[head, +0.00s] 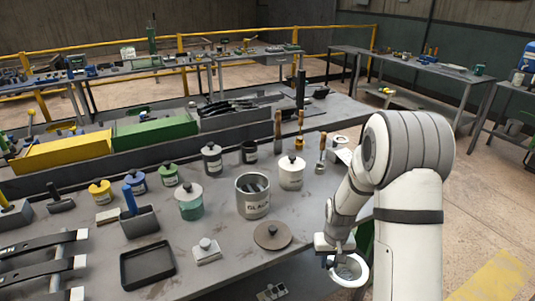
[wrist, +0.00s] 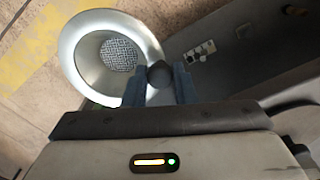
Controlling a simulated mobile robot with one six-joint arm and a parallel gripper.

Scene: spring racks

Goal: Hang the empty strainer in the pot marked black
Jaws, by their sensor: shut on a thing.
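My gripper (head: 341,250) is low at the table's right front edge, shut on the strainer's dark knob. The strainer (head: 348,270) is a pale, wide-rimmed funnel, held out past the edge. In the wrist view the strainer (wrist: 85,62) hangs from the fingers (wrist: 159,88); its mesh bottom shows and it looks empty. A dark lidded pot (head: 212,160) with a pale label stands at the back of the table. A small dark pot (head: 249,152) stands right of it. The labels are too small to read, so I cannot tell which is marked black.
A large grey pot (head: 253,200) marked "GLAZE" holds dark contents. A brown round lid (head: 272,236), a white lidded jar (head: 291,173), a teal jar (head: 190,203) and a black tray (head: 147,264) stand around it. Upright wooden-handled tools (head: 300,130) stand at the back right.

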